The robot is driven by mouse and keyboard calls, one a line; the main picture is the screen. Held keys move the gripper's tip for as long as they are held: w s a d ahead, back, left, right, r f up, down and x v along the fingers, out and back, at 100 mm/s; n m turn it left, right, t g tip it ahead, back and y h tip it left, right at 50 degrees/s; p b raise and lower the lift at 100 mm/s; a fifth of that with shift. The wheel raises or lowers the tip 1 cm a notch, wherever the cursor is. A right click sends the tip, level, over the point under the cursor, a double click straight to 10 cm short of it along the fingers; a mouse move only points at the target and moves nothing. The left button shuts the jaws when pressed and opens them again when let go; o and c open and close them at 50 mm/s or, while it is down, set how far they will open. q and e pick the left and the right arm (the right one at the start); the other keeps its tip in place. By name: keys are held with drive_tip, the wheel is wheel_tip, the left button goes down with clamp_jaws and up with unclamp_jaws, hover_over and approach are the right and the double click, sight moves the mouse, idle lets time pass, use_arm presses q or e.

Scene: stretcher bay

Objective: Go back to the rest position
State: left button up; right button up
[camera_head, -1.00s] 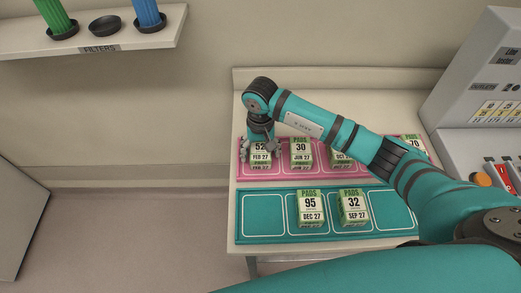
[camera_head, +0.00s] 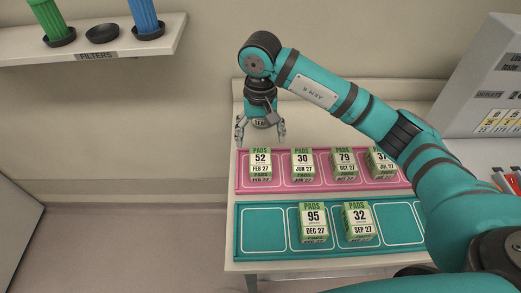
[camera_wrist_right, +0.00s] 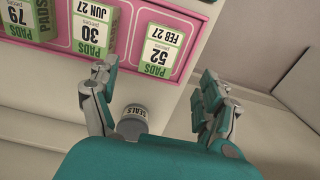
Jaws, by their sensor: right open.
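My right gripper (camera_head: 261,130) is open and empty above the back left of the table, just behind the pads box marked 52 (camera_head: 260,162). In the right wrist view its fingers (camera_wrist_right: 160,108) are spread, with the box marked 52 (camera_wrist_right: 161,50) beyond them, apart from the fingers. That box stands at the left end of the pink mat (camera_head: 242,184). Beside it on the mat stand pads boxes marked 30 (camera_head: 302,162), 79 (camera_head: 344,162) and one partly hidden by my right arm (camera_head: 381,160). My left gripper is out of view.
A teal mat (camera_head: 263,250) in front holds pads boxes 95 (camera_head: 313,221) and 32 (camera_head: 358,221). A small container labelled SEALS (camera_wrist_right: 133,118) stands near the right fingers. A filters shelf (camera_head: 150,47) is at upper left. A grey machine (camera_head: 490,95) stands at right.

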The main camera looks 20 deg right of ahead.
drive_tip(key=shift+r, duration=0.5)
